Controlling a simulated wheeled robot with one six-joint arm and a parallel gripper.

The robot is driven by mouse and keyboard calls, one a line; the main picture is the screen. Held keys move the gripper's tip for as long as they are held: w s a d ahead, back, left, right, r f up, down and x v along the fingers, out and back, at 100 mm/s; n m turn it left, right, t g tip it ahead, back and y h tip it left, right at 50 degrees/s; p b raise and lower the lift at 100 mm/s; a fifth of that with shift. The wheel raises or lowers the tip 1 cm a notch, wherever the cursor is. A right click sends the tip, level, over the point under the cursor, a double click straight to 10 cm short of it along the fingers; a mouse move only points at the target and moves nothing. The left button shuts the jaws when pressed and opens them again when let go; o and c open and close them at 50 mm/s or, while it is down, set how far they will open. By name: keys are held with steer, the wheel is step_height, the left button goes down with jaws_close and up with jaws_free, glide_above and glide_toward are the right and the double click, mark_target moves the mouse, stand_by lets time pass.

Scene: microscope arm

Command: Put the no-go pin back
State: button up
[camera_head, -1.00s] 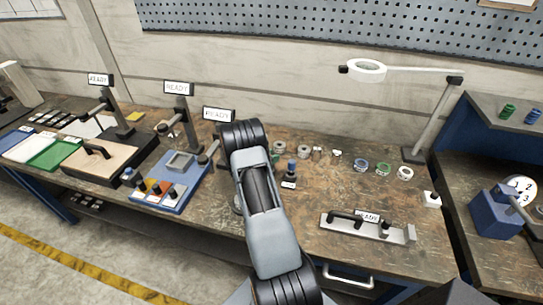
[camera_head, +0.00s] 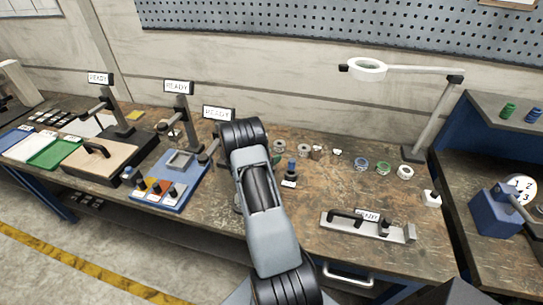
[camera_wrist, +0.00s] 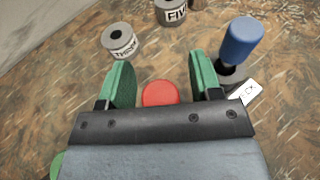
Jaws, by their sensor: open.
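A red round top (camera_wrist: 160,93), which looks like the no-go pin's end, shows between my fingers in the wrist view. Its lower part is hidden by my gripper body. My gripper (camera_wrist: 160,66) is open, with a green finger on each side of the red top and visible gaps to it. Just right of the right finger, a blue-handled pin (camera_wrist: 241,40) stands in a dark round holder with a white tag (camera_wrist: 246,93), partly covered. The blue pin also shows in the head view (camera_head: 291,165). There my arm hides the gripper and the red top.
Grey labelled rings, one marked THREE (camera_wrist: 119,43) and one marked FIVE (camera_wrist: 171,12), lie beyond my fingers. Several more rings stand along the bench's back. A metal fixture with a black handle (camera_head: 346,217) lies right of my arm; bare wood lies between.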

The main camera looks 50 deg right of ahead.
steer(key=b+v, duration=0.2)
steer(key=v, duration=1)
steer(key=s+a+r+m+t+y, duration=0.2)
steer(key=s+a+r+m+y, duration=0.3)
steer(key=a, duration=0.4)
steer(key=s+a+r+m+t+y, duration=0.2)
steer(key=s+a+r+m+y, duration=0.2)
steer(key=a, duration=0.5)
steer(key=s+a+r+m+t+y, duration=0.2)
steer(key=s+a+r+m+y, duration=0.3)
steer(key=a, duration=0.5)
step_height(320, 180, up, 3)
steer(key=s+m, duration=0.2)
steer(key=shift+s+m+y, duration=0.3)
steer(key=shift+s+m, duration=0.1)
steer(key=shift+a, duration=0.1)
